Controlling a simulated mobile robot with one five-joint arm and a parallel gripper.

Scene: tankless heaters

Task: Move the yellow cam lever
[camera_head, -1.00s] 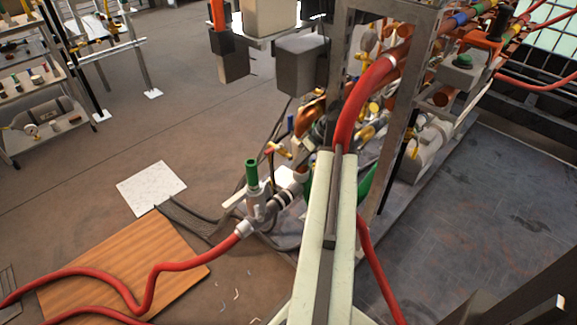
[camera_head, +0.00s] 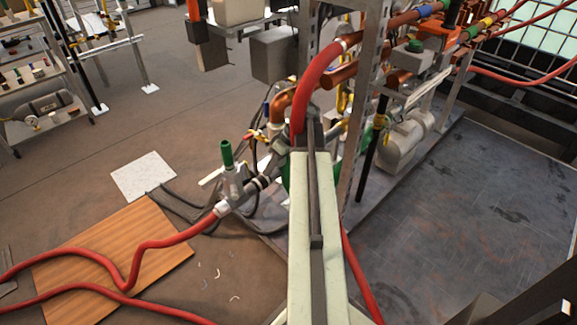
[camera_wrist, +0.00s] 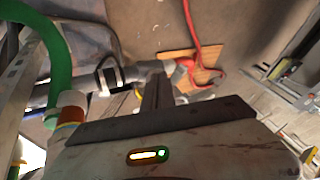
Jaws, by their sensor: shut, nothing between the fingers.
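I cannot pick out the yellow cam lever for certain. A small yellow piece (camera_wrist: 138,93) shows in the wrist view beside the grey pipe fitting (camera_wrist: 120,75), partly hidden by my gripper (camera_wrist: 178,82). My gripper is shut and empty, and its fingers point towards the fitting and the red hose. In the head view a yellow handle (camera_head: 256,135) stands near the pipework, just left of the end of my arm. A valve with a green handle (camera_head: 227,152) stands left of my arm on the red hose line. My gripper cannot be made out clearly in the head view.
Red hoses (camera_head: 145,262) run over a wooden board (camera_head: 75,262) at lower left. A metal post (camera_head: 365,110), copper pipes and a grey tank (camera_head: 405,142) crowd the right of my arm. A green hose (camera_wrist: 55,50) is close at left in the wrist view. Dark floor at right is clear.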

